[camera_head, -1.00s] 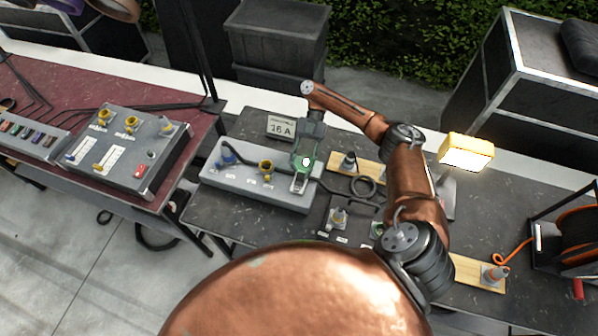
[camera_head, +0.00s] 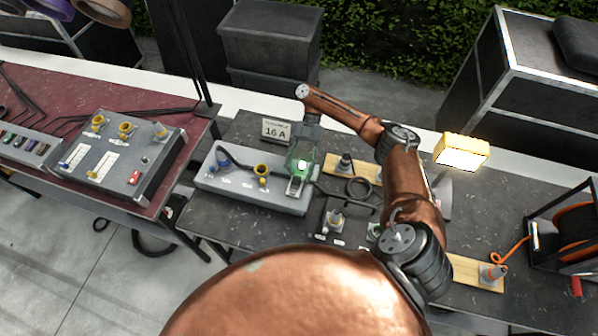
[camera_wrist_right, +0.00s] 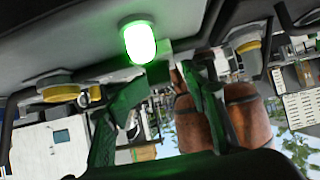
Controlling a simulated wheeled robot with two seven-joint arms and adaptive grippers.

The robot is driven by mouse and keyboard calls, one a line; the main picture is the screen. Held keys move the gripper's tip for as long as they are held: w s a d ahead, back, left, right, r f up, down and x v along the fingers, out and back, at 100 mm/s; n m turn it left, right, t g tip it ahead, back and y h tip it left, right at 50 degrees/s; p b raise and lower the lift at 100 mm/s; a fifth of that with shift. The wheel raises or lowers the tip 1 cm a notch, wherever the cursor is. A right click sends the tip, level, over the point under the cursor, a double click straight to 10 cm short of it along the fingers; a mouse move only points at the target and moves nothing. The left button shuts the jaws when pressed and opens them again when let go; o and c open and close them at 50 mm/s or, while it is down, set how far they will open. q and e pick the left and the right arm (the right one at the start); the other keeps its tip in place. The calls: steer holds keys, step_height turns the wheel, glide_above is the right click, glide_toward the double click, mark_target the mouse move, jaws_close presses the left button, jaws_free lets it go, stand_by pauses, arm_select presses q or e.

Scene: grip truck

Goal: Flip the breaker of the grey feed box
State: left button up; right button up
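The long grey feed box (camera_head: 225,181) lies on the dark table, with a blue and a yellow connector on its top. A lamp (camera_head: 303,165) glows green at its right end; it also shows large in the right wrist view (camera_wrist_right: 140,42). My right gripper (camera_head: 299,180) is over that right end, by the lamp. In the right wrist view its two green-lit fingers (camera_wrist_right: 155,115) stand apart with a gap between them and nothing visibly held. The breaker is not clearly visible; the gripper covers that area. My left gripper is out of view.
A "16 A" card (camera_head: 276,130) stands behind the box. A console (camera_head: 150,180) with yellow knobs and a red switch is on the red table to the left. A lit yellow lamp (camera_head: 462,150), wooden strips with connectors, and a cable reel (camera_head: 575,235) are to the right.

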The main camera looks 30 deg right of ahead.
steer(key=shift+d, duration=0.1)
steer(key=shift+v, duration=3.7)
